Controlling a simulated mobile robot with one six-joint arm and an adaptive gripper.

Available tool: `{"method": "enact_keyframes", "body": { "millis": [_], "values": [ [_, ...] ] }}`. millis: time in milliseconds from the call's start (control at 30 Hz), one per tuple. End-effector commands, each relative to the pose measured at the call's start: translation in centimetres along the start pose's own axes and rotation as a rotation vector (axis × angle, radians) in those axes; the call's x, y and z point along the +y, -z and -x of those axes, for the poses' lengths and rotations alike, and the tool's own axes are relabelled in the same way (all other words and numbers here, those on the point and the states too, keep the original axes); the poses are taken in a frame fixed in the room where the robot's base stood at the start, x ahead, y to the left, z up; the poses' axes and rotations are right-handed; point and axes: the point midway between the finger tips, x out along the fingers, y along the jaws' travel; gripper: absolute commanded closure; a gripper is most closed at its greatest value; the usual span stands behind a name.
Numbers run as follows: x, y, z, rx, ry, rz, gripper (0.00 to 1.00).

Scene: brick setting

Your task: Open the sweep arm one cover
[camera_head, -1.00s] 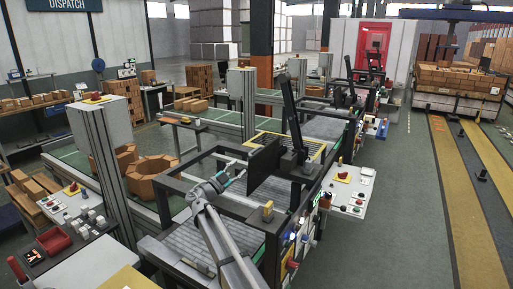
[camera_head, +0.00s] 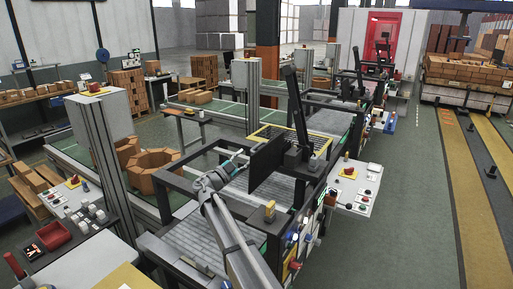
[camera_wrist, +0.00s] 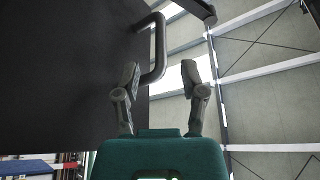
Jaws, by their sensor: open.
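The sweep arm one cover is a flat dark panel (camera_head: 267,166), upright on the machine frame in the head view. It fills the left of the wrist view (camera_wrist: 65,70), with a dark bent-bar handle (camera_wrist: 160,48) at its right side. My gripper (camera_head: 237,163) is just left of the panel in the head view. In the wrist view my gripper (camera_wrist: 161,78) is open, with one finger to each side of the handle's lower end. I cannot tell whether either finger touches the handle.
A dark post (camera_head: 297,105) rises behind the panel. The frame's dark bars surround a grey roller bed (camera_head: 195,240). A white control panel (camera_head: 352,187) stands to the right. A grey column (camera_head: 103,155) and a ring of brown boxes (camera_head: 155,170) stand to the left.

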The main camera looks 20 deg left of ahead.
Motion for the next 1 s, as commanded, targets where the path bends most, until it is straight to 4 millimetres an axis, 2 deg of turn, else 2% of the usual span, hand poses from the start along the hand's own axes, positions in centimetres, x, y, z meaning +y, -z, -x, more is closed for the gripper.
{"method": "enact_keyframes", "body": {
  "millis": [267,700,1000],
  "values": [
    [-0.1,0.1,-1.8,0.001,-0.001,0.0,0.46],
    [-0.2,0.0,-6.5,-0.001,0.001,0.0,0.46],
    [-0.1,0.0,-7.3,-0.001,0.002,-0.001,0.46]
  ]
}}
